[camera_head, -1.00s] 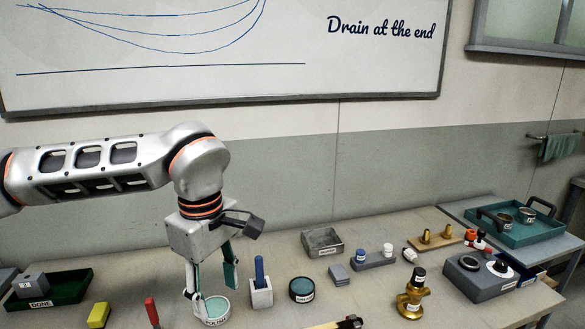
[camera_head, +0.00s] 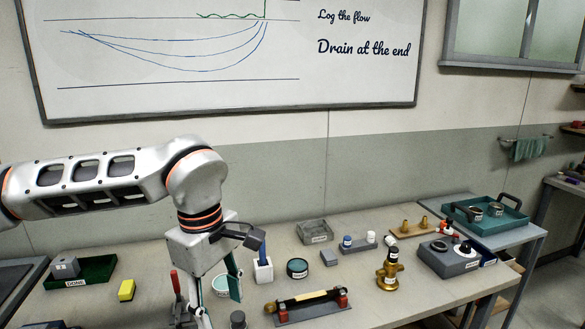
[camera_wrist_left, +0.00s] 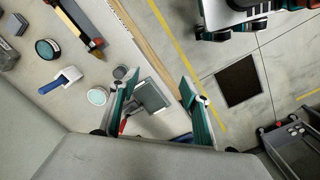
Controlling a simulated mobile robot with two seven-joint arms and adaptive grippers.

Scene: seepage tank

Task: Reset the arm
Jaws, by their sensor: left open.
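My left arm comes in from the left in the head view and hangs its left gripper (camera_head: 217,302) down over the front part of the table. The gripper is open. In the wrist view its two fingers (camera_wrist_left: 158,90) stand wide apart with nothing gripped between them. A grey rectangular block or pad (camera_wrist_left: 153,96) shows below and between them, near the table edge. A round tin with a pale lid (camera_head: 220,283) is behind the fingers and partly hidden; it also shows in the wrist view (camera_wrist_left: 97,96). My right gripper is not in view.
A white holder with a blue handle (camera_head: 263,271), a dark round tin (camera_head: 297,268) and a rack with a bar (camera_head: 312,309) stand nearby. A red-handled tool (camera_head: 176,284) is left of the gripper. A brass valve (camera_head: 389,275) stands further right. Floor (camera_wrist_left: 275,75) lies beyond the table edge.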

